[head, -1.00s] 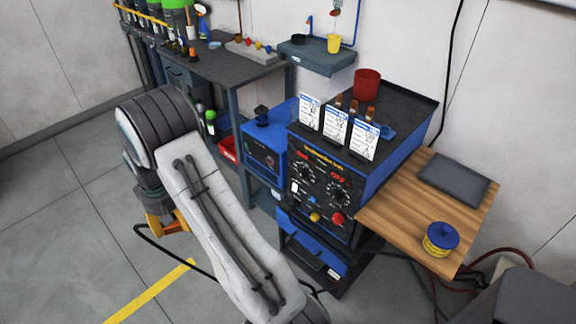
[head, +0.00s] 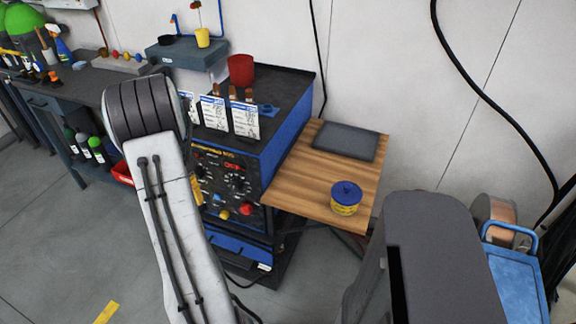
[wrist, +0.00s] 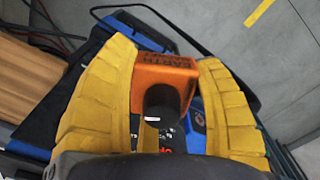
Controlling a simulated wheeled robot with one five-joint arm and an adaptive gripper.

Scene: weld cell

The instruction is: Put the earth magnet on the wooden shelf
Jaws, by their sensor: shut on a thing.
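The earth magnet (wrist: 165,78) is an orange block with dark lettering and a dark round part, seen in the wrist view. My gripper (wrist: 165,100) has its two yellow fingers closed on either side of it. In the head view my arm hides the magnet and most of the gripper; only a yellow sliver (head: 197,191) shows before the welding machine. The wooden shelf (head: 290,190) is right of the machine in the head view, apart from the gripper. Its brown edge (wrist: 25,75) shows at the left of the wrist view.
On the shelf are a dark grey tray (head: 345,141) at the back and a yellow tin with a blue lid (head: 346,199) at the front right. Bare wood lies left of the tin. The welding machine (head: 285,130) adjoins the shelf and bears cards and a red cup (head: 241,70).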

